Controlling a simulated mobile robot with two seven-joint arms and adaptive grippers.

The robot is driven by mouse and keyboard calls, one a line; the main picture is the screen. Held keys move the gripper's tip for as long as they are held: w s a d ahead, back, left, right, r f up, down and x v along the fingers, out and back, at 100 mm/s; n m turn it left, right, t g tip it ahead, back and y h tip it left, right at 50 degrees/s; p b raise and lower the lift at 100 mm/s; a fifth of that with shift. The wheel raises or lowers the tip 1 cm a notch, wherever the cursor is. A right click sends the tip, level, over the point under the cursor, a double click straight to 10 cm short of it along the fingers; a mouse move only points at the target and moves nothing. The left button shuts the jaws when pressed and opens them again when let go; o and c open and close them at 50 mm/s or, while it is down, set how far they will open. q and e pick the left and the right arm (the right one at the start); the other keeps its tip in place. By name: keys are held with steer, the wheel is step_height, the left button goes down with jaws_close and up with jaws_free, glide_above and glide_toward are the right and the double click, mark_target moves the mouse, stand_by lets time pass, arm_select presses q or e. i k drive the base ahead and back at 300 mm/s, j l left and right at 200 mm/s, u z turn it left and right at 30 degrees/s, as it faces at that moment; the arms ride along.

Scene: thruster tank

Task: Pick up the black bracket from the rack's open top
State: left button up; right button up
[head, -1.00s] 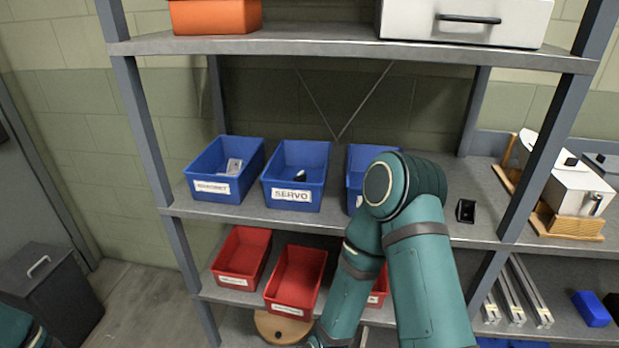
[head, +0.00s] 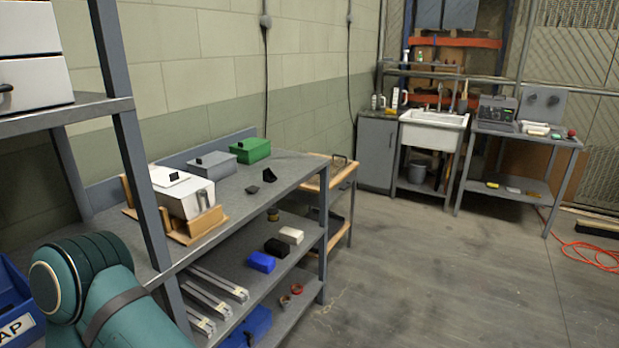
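A small black bracket (head: 269,175) with an angled shape stands on the grey open top of the low rack (head: 300,168), in front of the green box. A flat dark piece (head: 252,189) lies just to its left; I cannot tell what it is. A teal link of my own arm shows at the lower left, well apart from the bracket. Neither gripper is in view.
A white box on a wooden stand (head: 206,222), a grey box (head: 212,165) and a green box (head: 250,150) stand on the same top. Metal rails (head: 216,282) and small blocks fill the shelf below. A rack upright (head: 142,190) rises at left. Open floor lies right.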

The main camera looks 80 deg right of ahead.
mark_target(270, 175)
steer(key=z, duration=2.35)
steer(key=i+l+u, duration=0.1)
steer(key=u, duration=0.85)
steer(key=i+l+u, duration=0.1)
steer(key=l+u, duration=0.3)
steer(key=i+l+u, duration=0.1)
steer(key=l+u, duration=0.65)
steer(key=l, duration=1.1)
steer(key=k+l+u, duration=0.1)
steer(key=l, duration=0.4)
